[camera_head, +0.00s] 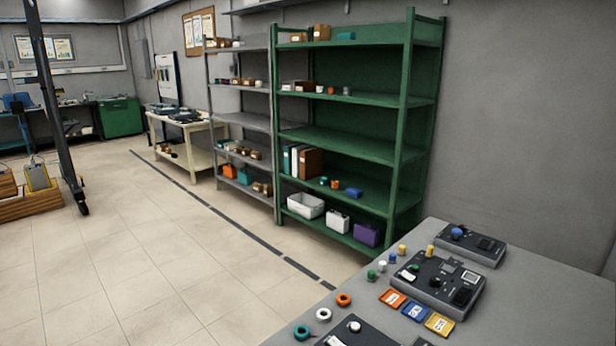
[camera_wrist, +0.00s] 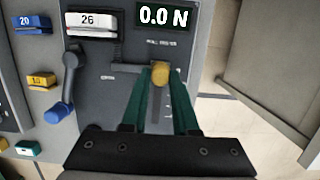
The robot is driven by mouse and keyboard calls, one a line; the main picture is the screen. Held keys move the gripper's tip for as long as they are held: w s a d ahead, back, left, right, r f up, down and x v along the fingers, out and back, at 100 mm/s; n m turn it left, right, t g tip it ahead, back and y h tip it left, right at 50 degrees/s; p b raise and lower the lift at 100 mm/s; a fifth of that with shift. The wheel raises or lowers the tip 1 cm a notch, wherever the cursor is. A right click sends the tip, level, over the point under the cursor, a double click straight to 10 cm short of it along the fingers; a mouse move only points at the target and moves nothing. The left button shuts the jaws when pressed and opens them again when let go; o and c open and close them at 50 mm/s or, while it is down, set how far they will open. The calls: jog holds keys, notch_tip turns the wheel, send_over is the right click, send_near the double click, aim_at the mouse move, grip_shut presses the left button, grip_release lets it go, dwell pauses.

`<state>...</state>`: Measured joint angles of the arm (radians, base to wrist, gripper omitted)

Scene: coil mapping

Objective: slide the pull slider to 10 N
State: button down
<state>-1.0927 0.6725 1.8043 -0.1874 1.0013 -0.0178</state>
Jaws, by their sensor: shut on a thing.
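In the wrist view, my gripper (camera_wrist: 160,80) has its two green fingers closed around the yellow slider knob (camera_wrist: 160,71) on a dark grey panel (camera_wrist: 115,55). The knob stands at the upper end of a narrow slot (camera_wrist: 155,115), which runs down the picture between my fingers, with small marks beside it. The lower part of the slot is hidden by my gripper's body. The readout (camera_wrist: 163,16) above the knob shows 0.0 N. My gripper does not show in the head view.
In the wrist view, a white label reading 26 (camera_wrist: 90,20), a blue-ended lever (camera_wrist: 60,108) and several coloured blocks (camera_wrist: 36,25) lie left of the knob. The head view shows a grey bench (camera_head: 520,290) with devices and a green shelf (camera_head: 345,103).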

jog(key=shift+w+a, duration=0.1)
jog(key=shift+w, duration=0.05)
jog(key=shift+w+a, duration=0.55)
jog(key=shift+a, duration=0.05)
jog(key=shift+w+a, duration=0.1)
dwell(0.5)
jog(key=c, duration=0.8)
grip_release()
jog(key=shift+o, duration=0.2)
notch_tip(320, 180, up, 7)
